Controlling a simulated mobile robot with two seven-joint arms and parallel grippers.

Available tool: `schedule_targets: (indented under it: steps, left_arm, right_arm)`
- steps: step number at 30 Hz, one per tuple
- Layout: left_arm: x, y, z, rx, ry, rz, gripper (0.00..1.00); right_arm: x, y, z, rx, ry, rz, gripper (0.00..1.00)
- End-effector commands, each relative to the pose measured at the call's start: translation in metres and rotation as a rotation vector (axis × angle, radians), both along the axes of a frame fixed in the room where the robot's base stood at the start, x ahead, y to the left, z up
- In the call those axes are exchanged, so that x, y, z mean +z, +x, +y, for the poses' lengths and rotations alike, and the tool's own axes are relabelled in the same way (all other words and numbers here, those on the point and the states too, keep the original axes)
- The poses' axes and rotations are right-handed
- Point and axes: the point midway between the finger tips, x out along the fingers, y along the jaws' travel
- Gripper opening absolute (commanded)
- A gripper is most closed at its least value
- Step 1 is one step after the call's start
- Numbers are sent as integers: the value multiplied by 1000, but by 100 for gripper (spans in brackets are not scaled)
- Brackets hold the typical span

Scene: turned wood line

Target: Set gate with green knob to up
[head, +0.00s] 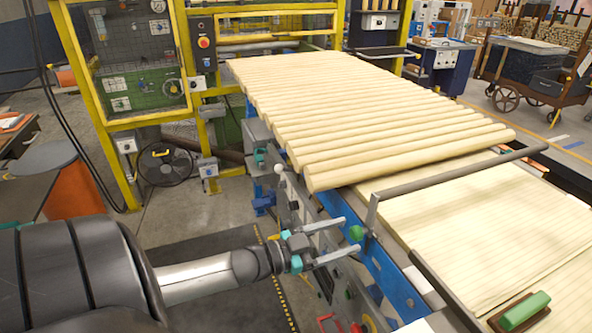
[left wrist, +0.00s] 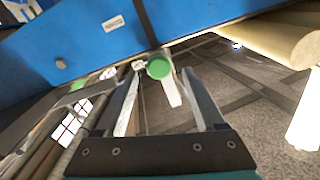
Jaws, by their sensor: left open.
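A green knob (head: 356,233) sits at the near left end of a grey bar gate (head: 455,172), on the blue side rail of the line. The bar runs across the line between the round poles and the flat pale boards; I cannot tell its set position. My left gripper (head: 341,237) is open, with its two fingers pointing at the knob from the left. In the left wrist view, the green knob (left wrist: 159,67) shows between the open fingertips (left wrist: 163,82), apparently not gripped. My right gripper is not in view.
Several round wooden poles (head: 375,115) lie across the line behind the gate. Flat pale boards (head: 480,225) lie in front of it, with a green-handled block (head: 523,311) at the lower right. A blue side rail (head: 385,275) runs beside the knob. Yellow frame posts (head: 185,60) stand behind.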

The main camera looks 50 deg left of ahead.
Motion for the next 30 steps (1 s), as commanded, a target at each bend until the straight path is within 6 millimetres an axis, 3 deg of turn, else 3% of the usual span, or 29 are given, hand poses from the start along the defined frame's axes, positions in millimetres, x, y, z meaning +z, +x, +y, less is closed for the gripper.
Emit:
schedule_targets:
  steps: [18, 30]
  left_arm:
    - [0, -88, 37, 1, 1, 2, 71]
    - [1, -105, 44, -1, 1, -3, 71]
  right_arm:
    - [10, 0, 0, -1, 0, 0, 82]
    - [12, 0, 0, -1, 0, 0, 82]
